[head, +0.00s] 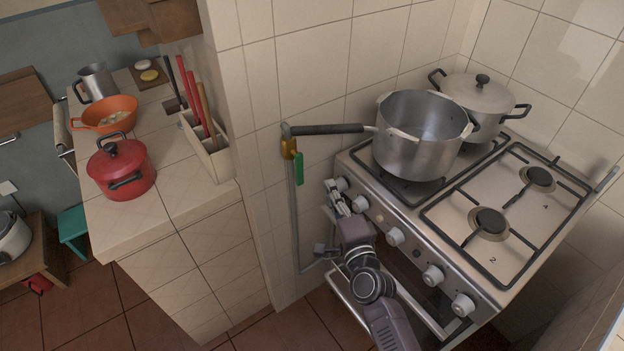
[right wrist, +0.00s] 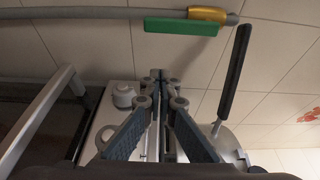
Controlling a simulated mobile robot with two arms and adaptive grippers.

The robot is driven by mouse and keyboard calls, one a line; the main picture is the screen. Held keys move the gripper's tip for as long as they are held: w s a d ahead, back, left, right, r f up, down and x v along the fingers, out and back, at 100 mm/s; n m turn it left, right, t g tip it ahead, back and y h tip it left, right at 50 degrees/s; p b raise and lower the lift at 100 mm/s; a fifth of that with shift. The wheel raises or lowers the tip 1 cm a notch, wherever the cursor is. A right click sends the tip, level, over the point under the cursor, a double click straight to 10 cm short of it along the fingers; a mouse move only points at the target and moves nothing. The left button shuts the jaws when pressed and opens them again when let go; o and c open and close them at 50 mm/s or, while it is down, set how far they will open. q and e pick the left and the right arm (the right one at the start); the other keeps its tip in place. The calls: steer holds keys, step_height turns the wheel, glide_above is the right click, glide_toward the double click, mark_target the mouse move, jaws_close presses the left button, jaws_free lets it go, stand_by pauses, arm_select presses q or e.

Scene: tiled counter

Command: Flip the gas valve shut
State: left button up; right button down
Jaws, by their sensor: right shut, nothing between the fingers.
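The gas valve has a brass body (head: 289,148) on a grey pipe against the tiled wall, left of the stove. Its green lever (head: 299,169) points down, roughly in line with the pipe and beside it. In the right wrist view the brass body (right wrist: 207,14) and green lever (right wrist: 181,26) lie near the top, beyond my fingertips. My right gripper (head: 337,194) is shut and empty in front of the stove's left knobs, right of and below the lever, apart from it. Its fingertips (right wrist: 158,76) meet in the right wrist view. My left gripper is not in view.
A large steel pot (head: 421,140) stands on the stove, its dark handle (head: 330,129) reaching left over the valve. A lidded pot (head: 482,100) stands behind. The stove knobs (head: 395,236) are close to my right gripper. A tiled counter (head: 150,219) stands left.

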mark_target(300, 170)
steer(key=w+a, duration=0.1)
steer(key=w+a+p, duration=0.1)
steer(key=a, duration=0.1)
steer(key=w+a+p, duration=0.1)
steer(key=shift+a, duration=0.3)
steer(key=shift+d, duration=0.15)
